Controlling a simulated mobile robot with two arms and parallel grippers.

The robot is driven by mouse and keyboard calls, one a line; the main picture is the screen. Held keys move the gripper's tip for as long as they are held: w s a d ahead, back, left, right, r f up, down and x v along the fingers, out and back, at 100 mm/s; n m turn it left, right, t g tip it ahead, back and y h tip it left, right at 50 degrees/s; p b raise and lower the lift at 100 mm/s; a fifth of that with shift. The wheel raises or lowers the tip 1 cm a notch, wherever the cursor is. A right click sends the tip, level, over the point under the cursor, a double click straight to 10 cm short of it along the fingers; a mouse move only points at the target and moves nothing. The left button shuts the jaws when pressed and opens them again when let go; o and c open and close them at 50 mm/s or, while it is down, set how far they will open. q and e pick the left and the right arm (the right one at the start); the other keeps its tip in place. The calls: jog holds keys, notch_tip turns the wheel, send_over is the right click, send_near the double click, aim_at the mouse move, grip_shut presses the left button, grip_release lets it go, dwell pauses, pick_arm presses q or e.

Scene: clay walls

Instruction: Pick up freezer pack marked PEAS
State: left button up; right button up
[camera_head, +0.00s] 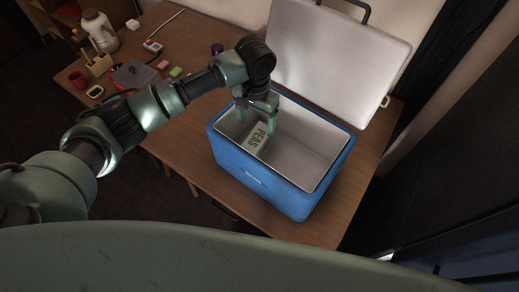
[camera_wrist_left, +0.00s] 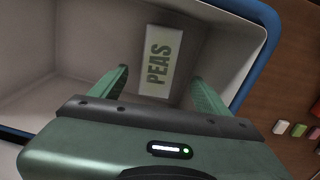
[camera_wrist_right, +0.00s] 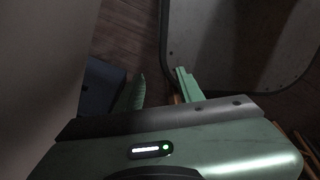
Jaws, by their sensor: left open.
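The freezer pack marked PEAS (camera_head: 258,138) is a pale block with dark letters. It lies inside the blue cooler (camera_head: 283,193), near its left end. My left gripper (camera_head: 257,118) reaches down into the cooler above the pack. In the left wrist view the pack (camera_wrist_left: 157,62) shows beyond and between the two green fingertips (camera_wrist_left: 160,82). The left gripper is open and empty, apart from the pack. My right gripper (camera_wrist_right: 161,88) shows only in the right wrist view, with its fingers apart and nothing between them.
The cooler's white lid (camera_head: 335,58) stands open at the back. The cooler rests on a wooden table (camera_head: 362,190). A pitcher (camera_head: 100,32), a red mug (camera_head: 77,80) and small coloured blocks (camera_head: 176,72) stand at the left. The rest of the cooler looks empty.

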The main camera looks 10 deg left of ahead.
aim_at(257, 137)
pick_arm(q)
jog(key=shift+f, duration=0.75)
notch_tip(257, 137, down, 6)
jog(key=shift+d+f+p, duration=0.1)
jog(key=shift+p, duration=0.75)
jog(key=shift+f, duration=0.35)
jog(key=c, duration=1.7)
grip_shut()
pick_arm(e)
jog(key=shift+w+d+r, duration=0.2)
jog(key=shift+d+r, duration=0.3)
jog(key=shift+d, duration=0.1)
